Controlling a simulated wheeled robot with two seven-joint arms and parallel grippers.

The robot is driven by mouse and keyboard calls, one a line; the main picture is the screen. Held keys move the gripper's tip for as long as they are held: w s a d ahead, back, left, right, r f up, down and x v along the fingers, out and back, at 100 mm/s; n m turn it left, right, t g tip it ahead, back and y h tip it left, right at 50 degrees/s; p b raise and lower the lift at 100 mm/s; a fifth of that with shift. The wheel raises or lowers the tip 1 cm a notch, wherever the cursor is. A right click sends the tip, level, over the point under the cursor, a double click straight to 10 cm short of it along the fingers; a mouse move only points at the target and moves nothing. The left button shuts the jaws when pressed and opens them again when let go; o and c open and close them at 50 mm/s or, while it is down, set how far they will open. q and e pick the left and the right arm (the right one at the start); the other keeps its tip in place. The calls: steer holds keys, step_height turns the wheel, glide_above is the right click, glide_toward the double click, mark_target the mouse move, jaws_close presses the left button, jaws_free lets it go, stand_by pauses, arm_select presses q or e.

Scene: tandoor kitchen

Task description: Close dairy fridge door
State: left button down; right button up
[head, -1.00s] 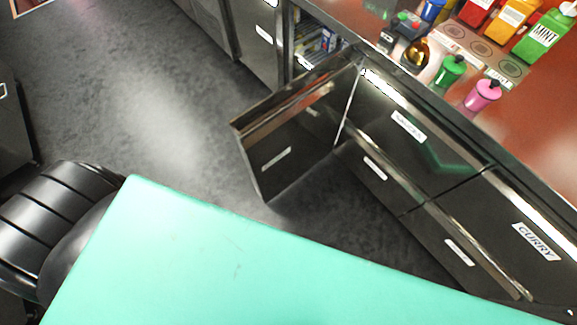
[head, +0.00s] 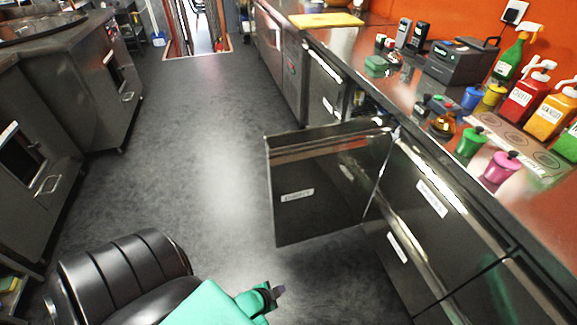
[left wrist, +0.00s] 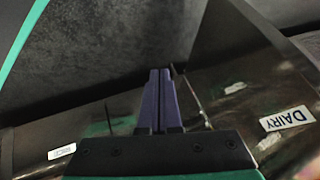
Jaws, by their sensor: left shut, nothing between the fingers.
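A dark glossy fridge door (head: 325,190) stands wide open in the head view, swung out from the counter row into the aisle. It has a white label too blurred to read surely. In the left wrist view a white DAIRY label (left wrist: 287,118) sits on a dark glossy panel at the right. My left gripper (head: 278,291) is low in the head view, below the door and apart from it. Its purple fingers (left wrist: 160,100) are shut and empty in the left wrist view. My right gripper is not in view.
The counter (head: 470,190) runs along the right with bottles and jars on top. Closed steel fronts (head: 440,200) lie right of the open door. Grey floor (head: 190,140) is free to the left. Dark cabinets (head: 95,75) stand at the far left.

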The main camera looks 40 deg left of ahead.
mark_target(291, 169)
arm_select(q)
steer(key=w+a+r+m+t+y+b, duration=0.2)
steer(key=w+a+r+m+t+b, duration=0.35)
steer(key=w+r, duration=0.45)
steer(key=a+r+m+t+y+b, duration=0.1)
steer(key=a+r+m+t+b, duration=0.15)
steer(key=r, duration=0.55)
steer(key=a+r+m+t+y+b, duration=0.1)
steer(key=a+r+t+b, duration=0.15)
steer(key=r, duration=0.65)
steer(key=shift+g, duration=0.25)
steer(key=x, duration=0.7)
steer(key=a+x, duration=0.1)
steer(key=x, duration=0.3)
steer(key=shift+a+f+b, duration=0.1)
steer(key=shift+a+b, duration=0.05)
steer(key=shift+b, duration=0.2)
steer(key=shift+w+a, duration=0.3)
steer(key=shift+a, duration=0.2)
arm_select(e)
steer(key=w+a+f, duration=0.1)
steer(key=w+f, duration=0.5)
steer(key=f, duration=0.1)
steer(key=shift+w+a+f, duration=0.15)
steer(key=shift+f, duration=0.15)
arm_select(q)
steer(key=shift+a, duration=0.1)
